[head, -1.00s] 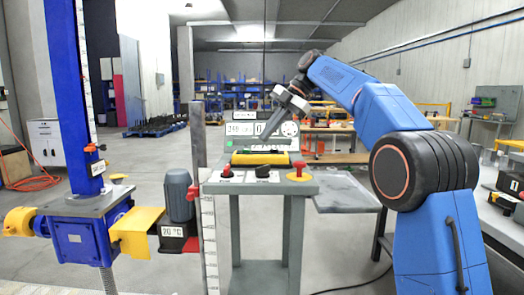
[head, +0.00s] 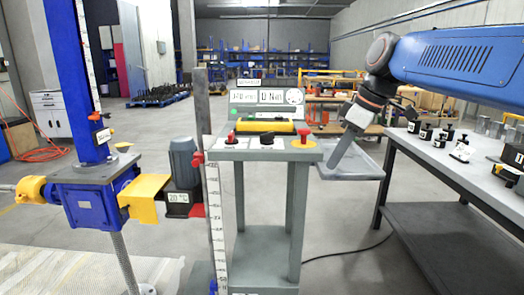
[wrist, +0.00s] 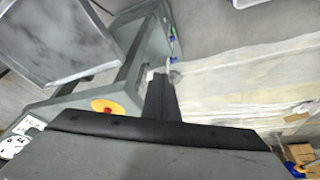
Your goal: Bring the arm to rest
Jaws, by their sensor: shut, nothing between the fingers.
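My blue arm (head: 455,62) reaches in from the right in the head view, its forearm nearly level. My gripper (head: 336,164) hangs tilted down to the left over the grey tray beside the control stand. Its fingers are shut and hold nothing. In the wrist view my gripper (wrist: 157,80) shows as dark closed fingers, with the stand's yellow-ringed red knob below left of them. It appears apart from the stand and the tray.
The control stand (head: 262,154) has displays and red knobs. A blue screw jack (head: 92,205) with a motor (head: 182,160) stands left. The grey tray (head: 365,172) lies right of the stand. A bench (head: 455,172) with small parts is at right. Open floor lies behind.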

